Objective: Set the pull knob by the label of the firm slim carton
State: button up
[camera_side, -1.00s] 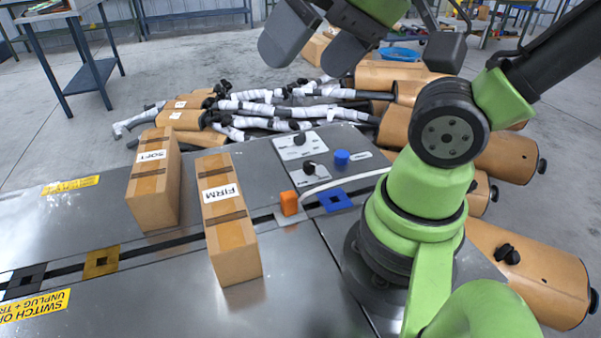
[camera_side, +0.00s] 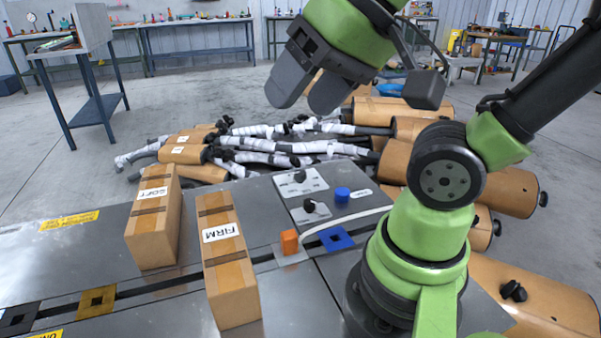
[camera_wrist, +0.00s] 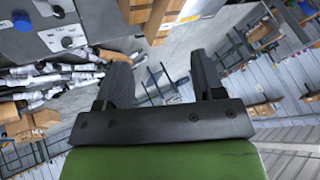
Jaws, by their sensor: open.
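The tall slim carton marked FIRM (camera_side: 228,275) stands upright on the metal bench, its white label facing the side camera. A control panel to its right has two black knobs on white plates, a rear one (camera_side: 300,177) and a front one (camera_side: 309,206), and a blue knob (camera_side: 342,194) beside a small white label. I cannot tell for certain which is the pull knob. The wrist view shows the blue knob (camera_wrist: 22,24) at the upper left. My gripper (camera_side: 306,92) is open and empty, high above and behind the panel. Its fingers (camera_wrist: 158,75) are apart.
A carton marked SOFT (camera_side: 153,230) stands left of the FIRM one. An orange block (camera_side: 289,242), a blue square piece (camera_side: 336,238) and a pale cable (camera_side: 350,222) lie in front of the panel.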

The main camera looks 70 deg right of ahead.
jog(key=w+d+m+g+h, duration=0.1)
jog(key=w+d+m+g, duration=0.1)
jog(key=w+d+m, duration=0.45)
jog(key=m+g, duration=0.5)
jog(key=m, duration=0.8)
send_over(300, 172)
jog(key=shift+h, duration=0.4)
notch_tip(300, 172, down, 22)
jog(key=shift+r, duration=0.25)
notch_tip(300, 172, down, 10)
jog(key=shift+r, duration=0.15)
jog(key=shift+c, duration=0.3)
jog(key=c, duration=0.9)
